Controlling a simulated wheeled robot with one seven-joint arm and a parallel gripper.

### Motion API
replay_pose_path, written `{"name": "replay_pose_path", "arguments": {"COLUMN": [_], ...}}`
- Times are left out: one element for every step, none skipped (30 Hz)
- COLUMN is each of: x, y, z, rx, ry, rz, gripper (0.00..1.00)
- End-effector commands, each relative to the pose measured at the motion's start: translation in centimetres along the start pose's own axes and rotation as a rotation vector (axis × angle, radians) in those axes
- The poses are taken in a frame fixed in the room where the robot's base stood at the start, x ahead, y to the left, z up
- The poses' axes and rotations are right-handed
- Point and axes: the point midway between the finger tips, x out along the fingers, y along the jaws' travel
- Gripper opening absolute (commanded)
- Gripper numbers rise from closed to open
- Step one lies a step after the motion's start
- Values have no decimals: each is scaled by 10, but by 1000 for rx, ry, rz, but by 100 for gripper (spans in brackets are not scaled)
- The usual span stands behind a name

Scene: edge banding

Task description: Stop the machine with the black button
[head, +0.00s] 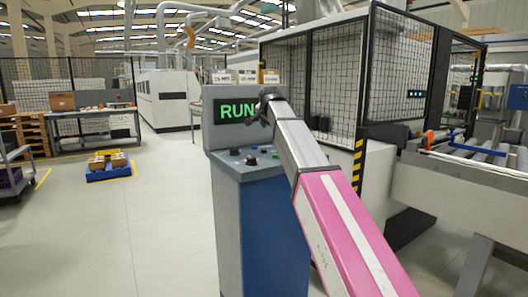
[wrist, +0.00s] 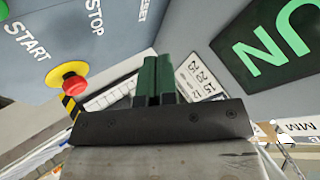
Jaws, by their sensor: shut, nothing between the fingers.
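The control console (head: 262,235) stands in the middle of the head view, with a blue front and a grey sloped top. A black button (head: 251,161) sits near the front of that top, among other small controls. The lit display (head: 222,112) reads RUN in green. My gripper (head: 262,112) is in front of the display's right side, above the panel and apart from the button. In the wrist view my gripper's dark green fingers (wrist: 154,68) are together and empty. The STOP label (wrist: 95,18) shows there; the black button is out of that view.
A red mushroom button on a yellow base (wrist: 68,80) and the START label (wrist: 27,42) show in the wrist view. A mesh-fenced machine (head: 340,80) stands behind and right of the console. Open floor (head: 150,220) lies left, with a blue pallet (head: 108,173) farther back.

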Motion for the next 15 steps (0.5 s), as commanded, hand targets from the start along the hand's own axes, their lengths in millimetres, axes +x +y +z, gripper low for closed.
{"name": "replay_pose_path", "arguments": {"x": [2,4,7,9,11,14,17,19,22,25,28,32,35,37,40], "y": [3,4,6,8,9,12,14,15,18,20,22,25,26,28,31], "z": [2,4,6,8,9,12,13,15,18,20,22,24,26,28,31], "rx": [0,0,0,0,0,0,0,0,0,0,0,0,0,0,0], "ry": [0,-1,-1,-1,-2,-1,-1,-1,-1,-1,-1,-2,-1,-1,0], "rz": [1,1,1,2,2,2,2,1,1,1,2,2,2,1,1], "gripper": [0,0,0,0,0,0,0,0,0,0,0,0,0,0,0]}}
